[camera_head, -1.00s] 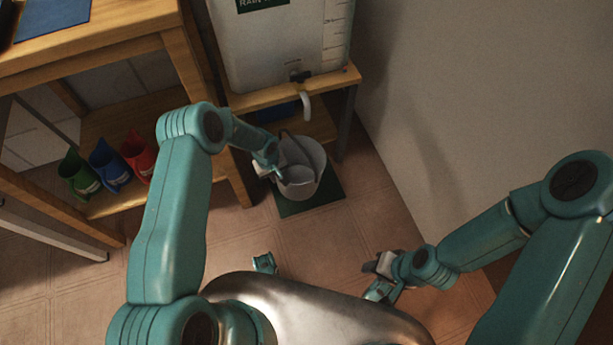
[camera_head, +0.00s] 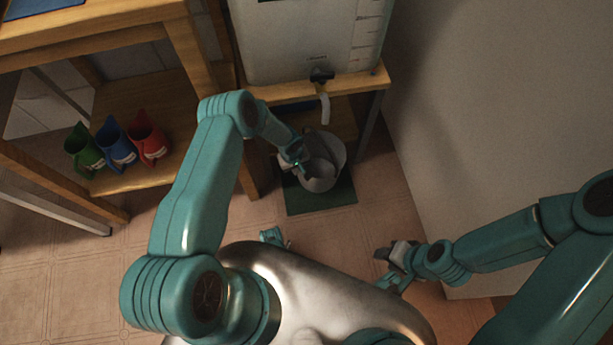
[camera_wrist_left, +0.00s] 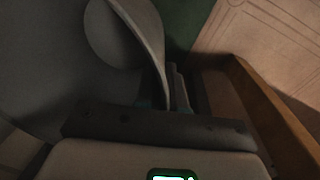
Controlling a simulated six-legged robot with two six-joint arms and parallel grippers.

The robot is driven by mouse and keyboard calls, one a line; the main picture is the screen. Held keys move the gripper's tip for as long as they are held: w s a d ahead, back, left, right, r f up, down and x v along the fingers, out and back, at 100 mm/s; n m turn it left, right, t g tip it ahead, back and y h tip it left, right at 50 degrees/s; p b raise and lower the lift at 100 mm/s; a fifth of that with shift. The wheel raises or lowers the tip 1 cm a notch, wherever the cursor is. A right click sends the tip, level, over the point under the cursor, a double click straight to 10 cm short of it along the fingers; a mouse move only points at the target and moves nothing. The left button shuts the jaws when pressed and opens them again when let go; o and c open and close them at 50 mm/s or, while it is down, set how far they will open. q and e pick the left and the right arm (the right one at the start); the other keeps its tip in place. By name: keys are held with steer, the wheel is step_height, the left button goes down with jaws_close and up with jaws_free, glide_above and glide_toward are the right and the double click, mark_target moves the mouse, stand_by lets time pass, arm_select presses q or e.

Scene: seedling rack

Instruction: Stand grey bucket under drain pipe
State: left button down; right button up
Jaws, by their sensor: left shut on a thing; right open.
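The grey bucket (camera_head: 336,150) stands at the green mat (camera_head: 330,199) on the floor, in front of and below the pale drain pipe (camera_head: 324,108). In the head view the pipe's end shows just behind the bucket's far rim; I cannot tell whether it lies over the opening. My left gripper (camera_head: 297,163) is shut on the bucket at its left near side. In the left wrist view the bucket (camera_wrist_left: 40,65) fills the left, with a pale curved edge running to the jaws. Whether its base touches the mat is hidden. My right gripper (camera_head: 386,266) is open and empty, low at the right.
The rain tank (camera_head: 300,40) sits on a wooden stand (camera_head: 357,84) behind the bucket. A wooden rack (camera_head: 125,180) at the left holds green, blue and red jugs (camera_head: 117,145). A pale wall (camera_head: 450,120) rises at the right. Tiled floor before the mat is clear.

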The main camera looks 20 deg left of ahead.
arm_select(q)
step_height(320, 180, down, 6)
steer(key=b, duration=0.3)
steer(key=shift+f, duration=0.25)
steer(key=c, duration=1.2)
jaws_free()
steer(key=shift+c, duration=0.2)
step_height(320, 180, up, 12)
steer(key=p, duration=0.6)
steer(key=s+d+r+m+h, duration=0.1)
steer(key=s+d+r+m, duration=0.2)
steer(key=s, duration=0.8)
steer(key=s+d+r+m+h, duration=0.2)
steer(key=s+d+r, duration=0.5)
steer(key=s+r, duration=0.4)
steer(key=shift+m, duration=0.9)
